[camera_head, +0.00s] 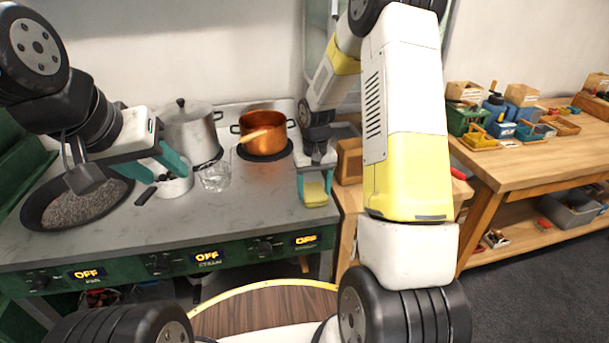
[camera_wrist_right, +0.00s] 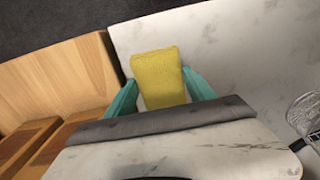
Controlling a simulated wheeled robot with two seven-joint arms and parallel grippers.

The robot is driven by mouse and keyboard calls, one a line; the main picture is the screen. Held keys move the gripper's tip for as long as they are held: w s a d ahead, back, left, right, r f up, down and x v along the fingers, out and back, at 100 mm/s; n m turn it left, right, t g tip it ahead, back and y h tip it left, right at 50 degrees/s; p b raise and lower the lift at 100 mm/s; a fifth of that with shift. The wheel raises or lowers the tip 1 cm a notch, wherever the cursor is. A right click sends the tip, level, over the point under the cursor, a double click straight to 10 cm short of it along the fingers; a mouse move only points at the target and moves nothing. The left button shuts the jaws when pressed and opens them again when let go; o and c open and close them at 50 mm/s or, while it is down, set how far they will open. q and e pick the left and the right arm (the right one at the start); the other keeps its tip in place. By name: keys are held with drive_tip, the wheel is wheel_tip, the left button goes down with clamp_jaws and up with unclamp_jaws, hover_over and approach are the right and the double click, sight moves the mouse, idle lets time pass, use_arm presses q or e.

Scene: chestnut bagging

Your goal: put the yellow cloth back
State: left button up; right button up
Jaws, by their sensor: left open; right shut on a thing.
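The yellow cloth (camera_head: 315,193) is a small folded block near the right front corner of the grey stove counter. My right gripper (camera_head: 314,186) points down and is shut on it. In the right wrist view the yellow cloth (camera_wrist_right: 158,76) sits between the two teal fingers (camera_wrist_right: 160,92), over the edge of the pale counter. I cannot tell whether it touches the counter. My left gripper (camera_head: 165,170) is open at the left, above the counter by a white cup (camera_head: 174,184) and the dark pan.
A dark pan (camera_head: 75,205) of grains, a clear glass (camera_head: 215,178), a steel pot (camera_head: 190,132) and a copper pot (camera_head: 264,134) stand on the counter. A wooden table (camera_head: 535,150) with bins is at right. The counter's front middle (camera_head: 230,225) is clear.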

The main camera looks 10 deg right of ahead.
sight(314, 192)
drive_tip(key=o, duration=1.5)
drive_tip(key=shift+f, duration=0.15)
drive_tip(key=shift+c, duration=0.2)
wheel_tip(314, 192, up, 12)
drive_tip(key=s+r+t+y, duration=0.1)
drive_tip(key=s+r+t, duration=0.2)
drive_tip(key=s+r, duration=0.9)
drive_tip(key=s+a+r+t, duration=0.1)
drive_tip(key=s+r, duration=0.1)
drive_tip(key=s, duration=0.4)
drive_tip(key=s+a+r+t+y, duration=0.1)
drive_tip(key=s+t, duration=0.1)
drive_tip(key=s, duration=0.4)
drive_tip(key=shift+r, duration=0.4)
drive_tip(key=shift+a, duration=0.1)
